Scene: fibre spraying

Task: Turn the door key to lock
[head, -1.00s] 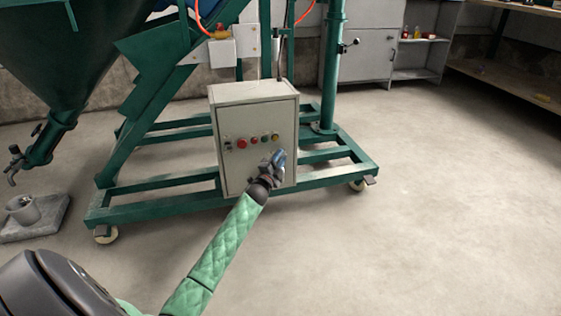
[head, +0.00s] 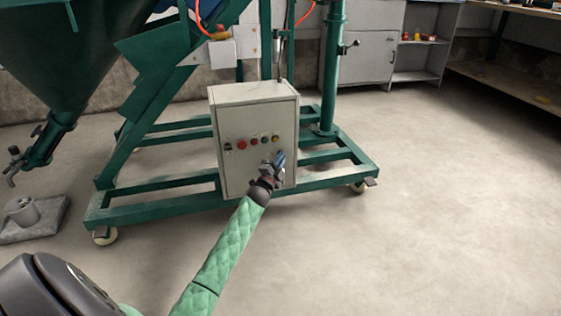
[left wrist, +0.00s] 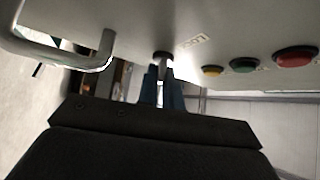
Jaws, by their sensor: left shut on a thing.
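The light grey control box (head: 255,113) stands on the green machine frame, with a row of coloured buttons on its front. My left gripper (head: 280,159) is at the lower right of that front, below the buttons. In the left wrist view, the blue fingers of my left gripper (left wrist: 162,85) are shut on the small dark door key (left wrist: 162,58), which sticks out of the box front (left wrist: 195,18). The key's turned angle cannot be told. The key is hidden by the gripper in the head view. My right gripper is not in view.
A metal handle (left wrist: 105,50) stands out from the box front near my left gripper. Yellow (left wrist: 212,70), green (left wrist: 243,65) and red (left wrist: 295,57) buttons are on the other side. The floor to the right is clear.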

